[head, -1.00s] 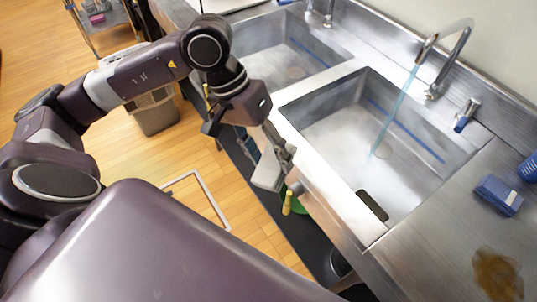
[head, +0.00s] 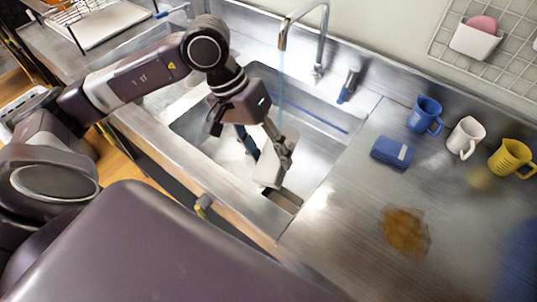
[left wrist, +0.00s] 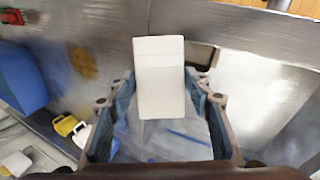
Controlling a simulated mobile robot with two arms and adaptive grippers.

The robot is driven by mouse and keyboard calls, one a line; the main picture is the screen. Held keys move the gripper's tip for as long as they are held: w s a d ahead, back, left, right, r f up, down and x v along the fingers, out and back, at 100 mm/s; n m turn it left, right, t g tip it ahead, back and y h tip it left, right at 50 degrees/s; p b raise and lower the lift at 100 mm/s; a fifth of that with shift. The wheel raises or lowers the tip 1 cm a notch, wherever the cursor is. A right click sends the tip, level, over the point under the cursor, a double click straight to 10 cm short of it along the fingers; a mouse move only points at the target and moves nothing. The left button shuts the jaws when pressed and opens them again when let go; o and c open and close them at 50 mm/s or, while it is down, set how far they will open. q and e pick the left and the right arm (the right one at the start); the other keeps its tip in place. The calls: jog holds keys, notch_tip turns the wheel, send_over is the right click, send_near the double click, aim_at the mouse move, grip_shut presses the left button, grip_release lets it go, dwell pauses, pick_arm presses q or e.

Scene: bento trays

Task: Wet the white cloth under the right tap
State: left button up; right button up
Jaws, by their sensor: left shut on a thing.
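The white cloth (head: 268,168) is a pale folded block held in my left gripper (head: 270,150), which is shut on it. In the left wrist view the cloth (left wrist: 160,80) sits between the two fingers of the left gripper (left wrist: 160,102). In the head view it hangs over the right sink basin (head: 325,112). The right tap (head: 322,40) is running. Its thin blue water stream (head: 281,85) drops behind the gripper, close to the cloth. I cannot tell whether the water touches the cloth. My right gripper is not in view.
A blue sponge (head: 392,152), a brown stain (head: 405,231) and blue (head: 425,114), white (head: 466,137) and yellow (head: 511,157) mugs are on the counter right of the basin. A short blue-tipped tap fitting (head: 348,85) stands behind the basin. A dish rack (head: 75,10) is at far left.

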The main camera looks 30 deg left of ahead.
pick_arm(q)
jog(key=shift+w+a+r+n+p, duration=0.35)
jog(key=shift+a+r+n+p, duration=0.05)
jog(key=shift+a+r+p, duration=0.2)
jog(key=shift+w+a+r+t+p, duration=0.15)
jog(key=shift+w+a+t+p, duration=0.05)
jog(key=shift+w+t+p, duration=0.15)
jog(key=w+a+n+p, duration=0.2)
jog(key=w+a, duration=0.2)
jog(key=w, duration=0.6)
jog(key=w+a+f+n+t+p, duration=0.1)
jog(key=w+a+n+p, duration=0.1)
jog(key=w, duration=0.8)
jog(key=shift+w+a+n+y, duration=0.3)
jog(key=shift+a+y, duration=0.1)
jog(key=shift+a, duration=0.45)
jog(key=shift+s+t, duration=0.15)
jog(key=shift+t, duration=0.1)
jog(key=s+d+b, duration=0.1)
jog(key=s+d, duration=0.1)
jog(key=s, duration=0.5)
jog(key=shift+s, duration=0.3)
